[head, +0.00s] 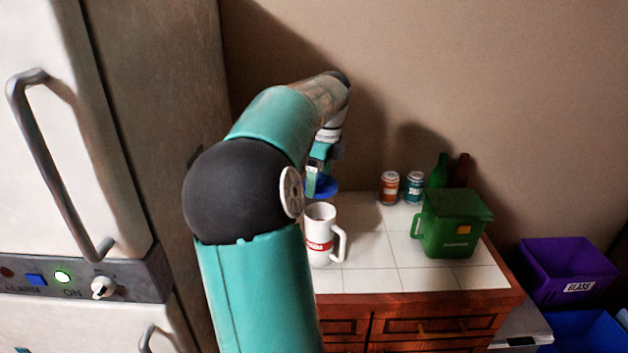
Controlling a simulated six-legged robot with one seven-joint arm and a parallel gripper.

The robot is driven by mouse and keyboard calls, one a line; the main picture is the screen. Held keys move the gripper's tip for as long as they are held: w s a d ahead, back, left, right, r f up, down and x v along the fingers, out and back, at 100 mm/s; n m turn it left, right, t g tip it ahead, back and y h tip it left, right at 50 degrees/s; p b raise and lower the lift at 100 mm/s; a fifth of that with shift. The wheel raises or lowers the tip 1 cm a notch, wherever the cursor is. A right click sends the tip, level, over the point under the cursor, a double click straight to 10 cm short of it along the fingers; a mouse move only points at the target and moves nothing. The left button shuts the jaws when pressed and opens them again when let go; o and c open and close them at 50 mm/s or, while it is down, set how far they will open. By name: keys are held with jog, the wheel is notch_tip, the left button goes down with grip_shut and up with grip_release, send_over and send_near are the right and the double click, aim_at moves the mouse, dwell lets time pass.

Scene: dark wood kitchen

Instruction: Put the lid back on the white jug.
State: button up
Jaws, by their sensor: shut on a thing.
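The white jug (320,238) stands upright on the white tiled counter (375,245). It has a red band with a label and a handle on its right side. Its top looks uncovered. My gripper (316,181) is above the jug's top and shut on the blue lid (324,188). The lid is held a little over the jug's rim, apart from it as far as I can see. My arm hides part of the lid's left side and the counter to the left of the jug.
A green lidded container (452,225) stands on the right of the counter. Behind it are an orange can (389,188), a teal can (414,188), a green bottle (439,170) and a brown bottle (460,171). A purple bin (566,270) stands right of the counter. A refrigerator (150,130) is at left.

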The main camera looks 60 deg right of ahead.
jog(key=shift+f, duration=0.35)
jog(key=shift+s+d+f, duration=0.1)
jog(key=shift+s+f, duration=0.15)
jog(key=shift+f, duration=0.35)
notch_tip(320, 180, down, 2)
jog(key=shift+f, duration=0.15)
jog(key=shift+w+f, duration=0.1)
jog(key=shift+f, duration=1)
jog(key=shift+f, duration=0.15)
dwell(0.6)
jog(key=o, duration=0.9)
